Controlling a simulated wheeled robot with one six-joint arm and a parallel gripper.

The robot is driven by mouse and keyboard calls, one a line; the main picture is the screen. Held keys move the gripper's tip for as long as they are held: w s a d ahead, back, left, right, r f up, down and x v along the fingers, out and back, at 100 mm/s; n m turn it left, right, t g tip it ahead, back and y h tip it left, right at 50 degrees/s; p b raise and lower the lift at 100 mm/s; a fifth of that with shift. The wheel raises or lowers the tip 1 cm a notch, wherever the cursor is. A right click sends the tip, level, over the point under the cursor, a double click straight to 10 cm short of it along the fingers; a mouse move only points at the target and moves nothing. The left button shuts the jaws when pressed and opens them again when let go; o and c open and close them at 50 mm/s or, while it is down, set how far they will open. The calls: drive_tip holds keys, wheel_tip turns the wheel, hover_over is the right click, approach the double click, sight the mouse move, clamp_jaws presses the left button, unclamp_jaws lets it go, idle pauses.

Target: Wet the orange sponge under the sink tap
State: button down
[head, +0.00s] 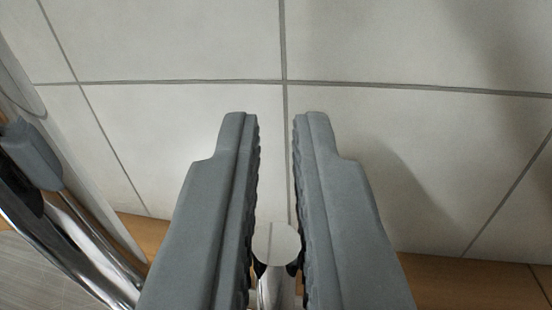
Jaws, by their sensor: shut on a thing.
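The two grey fingers of my gripper (276,125) point up the picture toward a tiled wall, with a narrow gap between their tips. Low between them is a chrome post with a round, shiny flat end (276,242), which looks like part of the tap. The fingers are closed against its two sides. The rest of the post is hidden by the fingers and the lower picture edge. The orange sponge and the sink bowl are not in view.
A pale tiled wall (420,150) fills most of the view close ahead. A wooden ledge (460,282) runs along its foot. At the left edge are shiny chrome tubes (85,235) and a grey piece (32,152), which I cannot identify for certain.

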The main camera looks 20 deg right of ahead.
drive_tip(key=shift+s+a+t, duration=0.3)
drive_tip(key=shift+s+t, duration=0.1)
drive_tip(key=shift+s, duration=0.05)
drive_tip(key=c, duration=1.5)
unclamp_jaws()
drive_tip(key=v, duration=1.7)
drive_tip(key=shift+a+f, duration=0.2)
drive_tip(key=shift+s, duration=0.15)
